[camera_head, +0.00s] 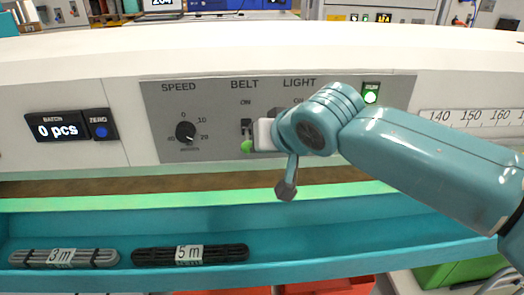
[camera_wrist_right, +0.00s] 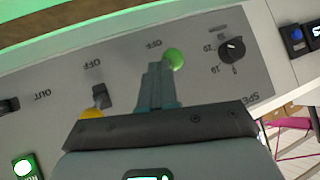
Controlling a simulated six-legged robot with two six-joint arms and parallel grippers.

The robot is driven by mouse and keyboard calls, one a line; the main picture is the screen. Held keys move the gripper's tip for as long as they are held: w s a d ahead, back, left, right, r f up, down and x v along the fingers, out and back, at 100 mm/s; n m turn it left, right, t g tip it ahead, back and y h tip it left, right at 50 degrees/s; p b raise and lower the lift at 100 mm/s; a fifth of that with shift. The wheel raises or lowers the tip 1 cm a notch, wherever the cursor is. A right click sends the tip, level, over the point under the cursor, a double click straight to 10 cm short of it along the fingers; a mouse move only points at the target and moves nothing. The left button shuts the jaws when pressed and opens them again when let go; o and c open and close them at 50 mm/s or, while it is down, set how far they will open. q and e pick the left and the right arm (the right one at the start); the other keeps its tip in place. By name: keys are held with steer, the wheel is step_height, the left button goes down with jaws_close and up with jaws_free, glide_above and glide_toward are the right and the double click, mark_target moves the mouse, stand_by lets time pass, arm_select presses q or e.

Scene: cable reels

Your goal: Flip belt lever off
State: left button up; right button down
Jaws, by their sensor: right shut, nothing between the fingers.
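The belt lever (camera_head: 246,145) has a green ball end and sits under the BELT label on the grey panel, below the ON mark. It points down. In the right wrist view, which shows the panel upside down, the green ball (camera_wrist_right: 174,58) is near the belt's OFF mark. My right gripper (camera_wrist_right: 158,70) is shut and empty, with its fingertips right beside the green ball; whether they touch it I cannot tell. In the head view my right wrist hides the light lever; its yellow end (camera_wrist_right: 91,113) shows in the wrist view. My left gripper is in neither view.
The speed knob (camera_head: 186,132) is left of the belt lever. A batch display (camera_head: 58,130) and zero button (camera_head: 101,130) are further left. A lit green button (camera_head: 371,96) is to the right.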

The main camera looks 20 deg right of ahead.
arm_select(q)
steer(key=p, duration=0.3)
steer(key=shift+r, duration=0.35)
arm_select(e)
steer(key=shift+r, duration=0.8)
steer(key=shift+w, duration=0.1)
steer(key=shift+d, duration=0.1)
